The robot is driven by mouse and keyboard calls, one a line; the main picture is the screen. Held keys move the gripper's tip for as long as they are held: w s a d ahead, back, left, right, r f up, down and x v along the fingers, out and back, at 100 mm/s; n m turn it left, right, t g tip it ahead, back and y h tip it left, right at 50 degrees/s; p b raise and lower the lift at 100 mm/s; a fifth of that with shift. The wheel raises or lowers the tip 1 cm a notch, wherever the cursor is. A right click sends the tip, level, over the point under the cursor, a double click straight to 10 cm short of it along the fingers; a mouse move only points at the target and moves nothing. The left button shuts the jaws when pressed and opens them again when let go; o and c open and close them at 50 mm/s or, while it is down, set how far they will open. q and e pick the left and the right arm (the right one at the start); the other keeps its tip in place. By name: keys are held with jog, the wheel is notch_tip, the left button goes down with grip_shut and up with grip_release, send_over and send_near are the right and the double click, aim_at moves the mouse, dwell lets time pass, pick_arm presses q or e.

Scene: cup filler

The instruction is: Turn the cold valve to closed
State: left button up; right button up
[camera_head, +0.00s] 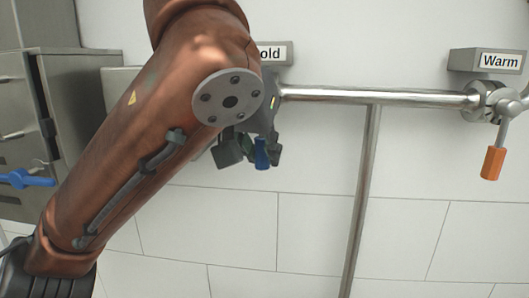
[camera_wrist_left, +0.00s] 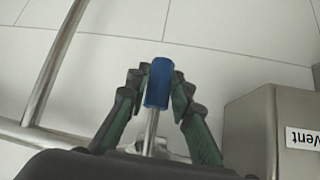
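The cold valve's blue handle (camera_head: 262,152) hangs down below the partly covered sign reading "old" (camera_head: 274,53) in the head view. The valve body is mostly hidden behind my left arm. In the left wrist view the blue handle (camera_wrist_left: 159,84) sits at the end of a metal stem, between the fingertips. My left gripper (camera_head: 250,151) is around the handle. In the wrist view both fingers of the left gripper (camera_wrist_left: 160,88) close in on the handle's sides and appear to touch it. My right gripper is in neither view.
A horizontal pipe (camera_head: 375,97) runs right to the warm valve's hanging orange handle (camera_head: 492,163), below the "Warm" sign (camera_head: 490,61). A vertical pipe (camera_head: 361,200) drops from it. A grey box marked "Vent" (camera_wrist_left: 254,130) stands close right of the gripper. Another blue handle (camera_head: 25,178) is far left.

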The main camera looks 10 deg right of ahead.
pick_arm(q)
jog(key=o, duration=0.4)
jog(key=shift+a, duration=0.1)
jog(key=shift+c, duration=0.2)
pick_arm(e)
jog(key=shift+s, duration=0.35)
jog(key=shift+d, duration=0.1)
pick_arm(q)
jog(key=v, duration=1.2)
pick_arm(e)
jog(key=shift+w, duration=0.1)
